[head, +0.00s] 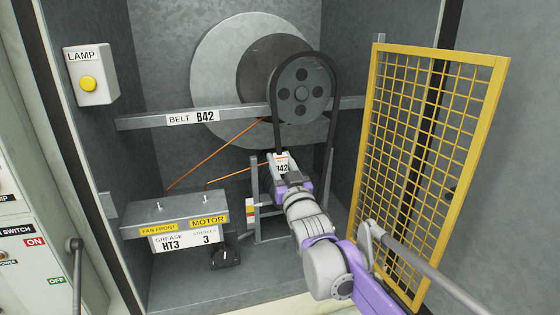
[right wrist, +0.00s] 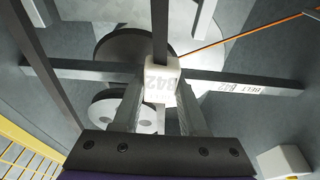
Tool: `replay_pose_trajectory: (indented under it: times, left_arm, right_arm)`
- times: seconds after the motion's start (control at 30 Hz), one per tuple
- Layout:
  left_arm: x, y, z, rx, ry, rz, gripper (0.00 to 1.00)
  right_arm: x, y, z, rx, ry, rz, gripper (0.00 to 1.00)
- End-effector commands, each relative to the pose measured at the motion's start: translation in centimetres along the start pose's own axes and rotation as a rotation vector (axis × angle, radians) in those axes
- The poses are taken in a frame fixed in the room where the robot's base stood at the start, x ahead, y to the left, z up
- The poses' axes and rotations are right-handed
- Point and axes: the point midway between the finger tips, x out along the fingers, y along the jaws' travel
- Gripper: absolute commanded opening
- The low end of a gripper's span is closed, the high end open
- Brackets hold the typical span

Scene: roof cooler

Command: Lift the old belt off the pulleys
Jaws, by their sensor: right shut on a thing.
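The old belt (head: 336,95) is a black loop. It passes over the upper pulley (head: 302,91), a grey disc with several holes, and its two strands run down from there. A white tag marked B42 (head: 282,161) is on the left strand. My right gripper (head: 282,170) is shut on the belt at this tag. In the right wrist view the tag (right wrist: 161,84) is between the fingers of the right gripper (right wrist: 160,100), and a dark strand (right wrist: 160,35) extends above it. The lower pulley is hidden behind my right arm. My left gripper is not in view.
A yellow mesh guard (head: 435,150) stands open close to the right of my arm. A grey crossbar (head: 150,122) labelled BELT B42 spans the cabinet. A grease box (head: 175,214) and thin orange lines (head: 215,155) are at left. A lamp switch box (head: 91,75) is at upper left.

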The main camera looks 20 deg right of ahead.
Motion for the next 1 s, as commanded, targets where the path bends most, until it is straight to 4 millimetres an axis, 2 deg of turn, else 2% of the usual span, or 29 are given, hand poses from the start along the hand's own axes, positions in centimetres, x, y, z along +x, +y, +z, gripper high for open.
replay_pose_trajectory:
  times: [0.47, 1.0]
  left_arm:
    - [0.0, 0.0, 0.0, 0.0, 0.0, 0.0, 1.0]
    - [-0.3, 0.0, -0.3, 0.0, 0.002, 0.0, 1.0]
  right_arm:
    - [-0.1, 0.0, -0.1, 0.0, 0.001, 0.0, 0.0]
    - [-1.9, 0.0, -0.7, 0.0, 0.001, 0.0, 0.0]
